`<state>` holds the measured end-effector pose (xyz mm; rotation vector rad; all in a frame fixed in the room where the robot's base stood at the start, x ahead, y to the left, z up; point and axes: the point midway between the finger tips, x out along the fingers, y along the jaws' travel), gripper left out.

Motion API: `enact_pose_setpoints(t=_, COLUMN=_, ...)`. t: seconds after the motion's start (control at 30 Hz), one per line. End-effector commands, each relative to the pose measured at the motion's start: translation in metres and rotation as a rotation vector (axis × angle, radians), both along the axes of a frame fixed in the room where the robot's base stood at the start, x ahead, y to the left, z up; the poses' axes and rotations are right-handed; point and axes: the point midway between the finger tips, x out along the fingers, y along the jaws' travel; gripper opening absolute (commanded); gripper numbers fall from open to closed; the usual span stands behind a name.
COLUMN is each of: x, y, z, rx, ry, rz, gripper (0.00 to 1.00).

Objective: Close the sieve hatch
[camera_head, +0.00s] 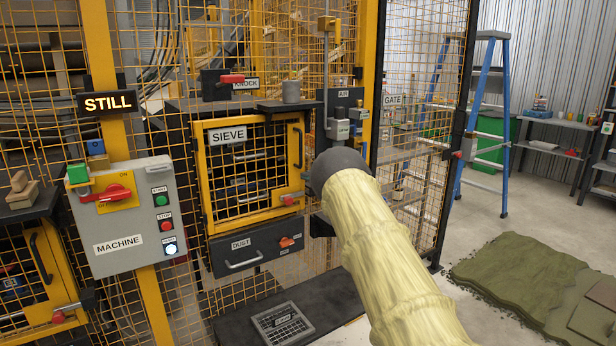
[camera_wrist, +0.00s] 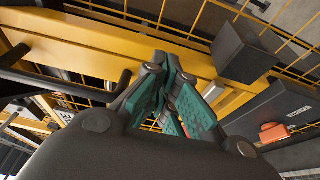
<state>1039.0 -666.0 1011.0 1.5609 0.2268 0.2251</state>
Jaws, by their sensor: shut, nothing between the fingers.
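The sieve hatch (camera_head: 255,218) is a yellow-framed mesh door labelled SIEVE, in the middle of the head view. It has a black handle (camera_head: 297,148) on its right side and a red latch (camera_head: 290,200) at its lower right corner. The hatch looks near its frame, but I cannot tell whether it is fully flush. My gripper (camera_wrist: 172,75) is shut and empty, with teal finger pads. In the wrist view its fingertips are close to a yellow bar (camera_wrist: 100,48). In the head view my arm and dark wrist hide the fingers, just right of the hatch.
A dark dust drawer (camera_head: 225,258) with an orange knob (camera_wrist: 274,132) lies below the hatch. A grey machine control box (camera_head: 125,225) stands to the left. Yellow mesh fencing surrounds the area. A blue ladder (camera_head: 505,130) and turf (camera_head: 520,280) are to the right, with open floor between.

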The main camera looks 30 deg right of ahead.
Motion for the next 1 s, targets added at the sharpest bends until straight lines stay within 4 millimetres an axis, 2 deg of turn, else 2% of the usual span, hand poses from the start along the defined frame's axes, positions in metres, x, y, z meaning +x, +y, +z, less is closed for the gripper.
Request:
enact_pose_setpoints(t=0.07, x=-0.009, y=0.002, z=0.001, rx=0.001, ry=0.001, rz=0.001, gripper=0.00)
enact_pose_setpoints(t=0.2, x=-0.027, y=-0.016, z=-0.001, rx=0.000, ry=0.000, rz=0.000, gripper=0.00)
enact_pose_setpoints(t=0.6, x=-0.066, y=-0.051, z=0.001, rx=-0.002, ry=-0.001, rz=0.010, gripper=0.00)
enact_pose_setpoints(t=0.8, x=-0.074, y=-0.061, z=-0.001, rx=0.000, ry=0.001, rz=0.009, gripper=0.00)
enact_pose_setpoints(t=1.0, x=-0.075, y=-0.061, z=-0.002, rx=0.003, ry=0.002, rz=0.007, gripper=0.00)
